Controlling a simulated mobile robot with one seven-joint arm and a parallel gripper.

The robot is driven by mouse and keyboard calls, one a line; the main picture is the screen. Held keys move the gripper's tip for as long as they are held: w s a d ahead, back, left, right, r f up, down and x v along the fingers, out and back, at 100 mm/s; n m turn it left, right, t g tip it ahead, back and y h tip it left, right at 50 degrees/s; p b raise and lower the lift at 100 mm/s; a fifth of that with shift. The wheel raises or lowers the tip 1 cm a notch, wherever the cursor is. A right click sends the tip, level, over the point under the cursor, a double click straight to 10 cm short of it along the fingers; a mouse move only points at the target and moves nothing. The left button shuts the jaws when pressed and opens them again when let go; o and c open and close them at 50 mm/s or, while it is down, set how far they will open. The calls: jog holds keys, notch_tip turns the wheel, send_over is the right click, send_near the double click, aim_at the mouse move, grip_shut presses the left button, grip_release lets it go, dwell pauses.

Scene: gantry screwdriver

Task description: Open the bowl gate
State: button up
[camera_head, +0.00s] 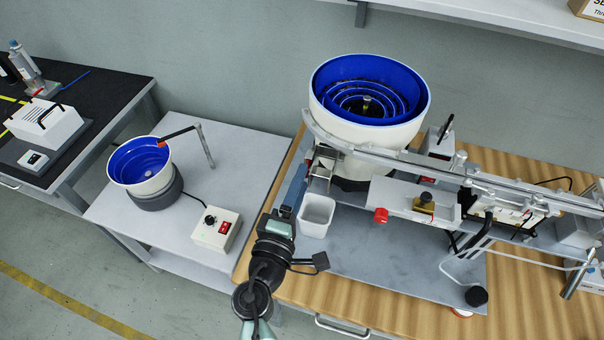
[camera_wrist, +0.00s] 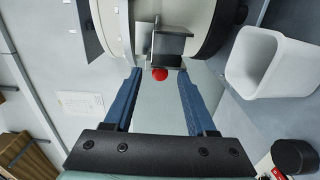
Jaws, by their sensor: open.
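The large bowl feeder (camera_head: 330,120) is a white drum with a blue stepped inside, standing on the wooden bench. At its lower left rim is a small grey metal bracket (camera_head: 320,172), which seems to be the bowl gate. In the wrist view the grey metal gate part (camera_wrist: 172,45) sits against the white drum, with a red ball knob (camera_wrist: 160,74) at its near end. My gripper (camera_head: 299,182) is beside the bracket. In the wrist view my gripper (camera_wrist: 158,80) is open, its blue fingers on either side of the knob with gaps. I cannot tell the gate's position.
A white open bin (camera_head: 317,212) stands right of my gripper, close to it in the wrist view (camera_wrist: 268,62). A metal rail (camera_head: 400,160) runs right from the bowl. A red knob (camera_head: 380,215) sits below it. A smaller blue bowl feeder (camera_head: 145,182) stands on the left table.

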jog(key=shift+x, duration=0.8)
jog(key=shift+c, duration=0.4)
grip_shut()
dwell(0.5)
